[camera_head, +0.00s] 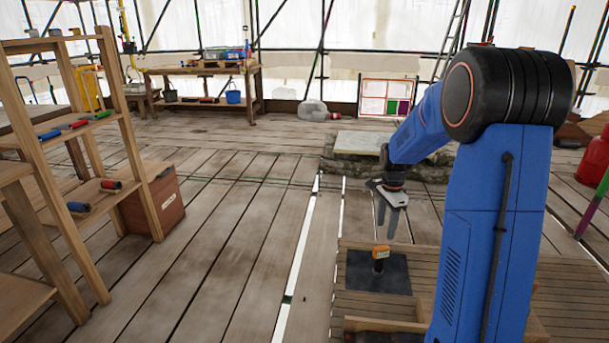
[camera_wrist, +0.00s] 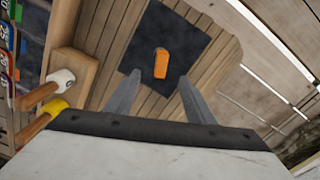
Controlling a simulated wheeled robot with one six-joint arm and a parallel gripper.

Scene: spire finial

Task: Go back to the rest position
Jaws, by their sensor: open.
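My gripper (camera_head: 391,205) hangs from my blue arm over the wooden slatted platform, pointing down. Its two grey fingers are apart and empty, as the wrist view (camera_wrist: 158,92) also shows. A small orange-topped object (camera_head: 380,254) with a dark lower part stands on a dark square mat (camera_head: 392,280) on the platform. The gripper is above it and apart from it. In the wrist view the orange top (camera_wrist: 161,63) lies beyond the fingertips, on the dark mat (camera_wrist: 140,35).
A wooden shelf rack (camera_head: 125,140) with coloured-handled tools stands at the left, beside a brown box (camera_head: 155,205). A workbench (camera_head: 165,72) is at the back. A red cylinder (camera_head: 594,158) is at the right. The middle floor is clear.

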